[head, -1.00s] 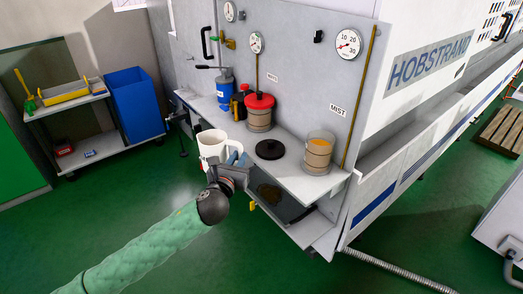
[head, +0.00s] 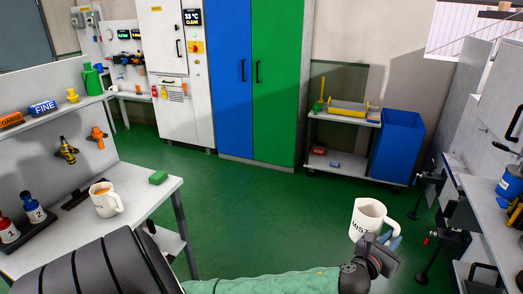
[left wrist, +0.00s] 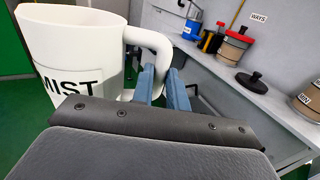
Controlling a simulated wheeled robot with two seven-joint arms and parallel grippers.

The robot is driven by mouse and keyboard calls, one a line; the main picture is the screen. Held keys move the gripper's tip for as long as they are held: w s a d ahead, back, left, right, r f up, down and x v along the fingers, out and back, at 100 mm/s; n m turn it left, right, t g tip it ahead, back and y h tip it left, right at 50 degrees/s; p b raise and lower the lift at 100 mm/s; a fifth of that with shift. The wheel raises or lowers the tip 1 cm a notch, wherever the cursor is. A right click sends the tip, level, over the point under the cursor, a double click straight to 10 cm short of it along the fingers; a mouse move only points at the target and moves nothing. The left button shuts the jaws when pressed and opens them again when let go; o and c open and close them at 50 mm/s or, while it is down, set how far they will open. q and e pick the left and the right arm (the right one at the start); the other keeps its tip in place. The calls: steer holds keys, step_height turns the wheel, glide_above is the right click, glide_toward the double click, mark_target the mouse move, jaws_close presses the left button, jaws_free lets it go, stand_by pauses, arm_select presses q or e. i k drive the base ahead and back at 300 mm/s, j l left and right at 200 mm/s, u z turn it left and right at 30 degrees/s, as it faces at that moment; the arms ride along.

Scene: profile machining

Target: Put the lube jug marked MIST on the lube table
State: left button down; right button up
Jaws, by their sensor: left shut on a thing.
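The white lube jug marked MIST (head: 368,222) is upright in the air above the green floor, at the lower right of the head view. My left gripper (head: 386,243) is shut on its handle. In the left wrist view the jug (left wrist: 72,50) fills the upper left, and the blue fingers (left wrist: 166,86) are at the handle. The jug's inside is mostly hidden. No label shows which surface is the lube table. A grey table (head: 148,192) stands at the left, well apart from the jug. My right gripper is not in view.
A trolley (head: 345,118) and blue bin (head: 398,147) are at the back right. The machine shelf (head: 475,195) is at the right edge. The floor between is clear.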

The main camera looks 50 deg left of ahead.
mark_target(86, 230)
steer(key=u, duration=1.7)
steer(key=j+u, duration=0.2)
steer(key=u, duration=0.15)
steer(key=i+j+u, duration=0.15)
steer(key=u, duration=0.25)
steer(key=i+j+u, duration=0.1)
steer(key=u, duration=0.25)
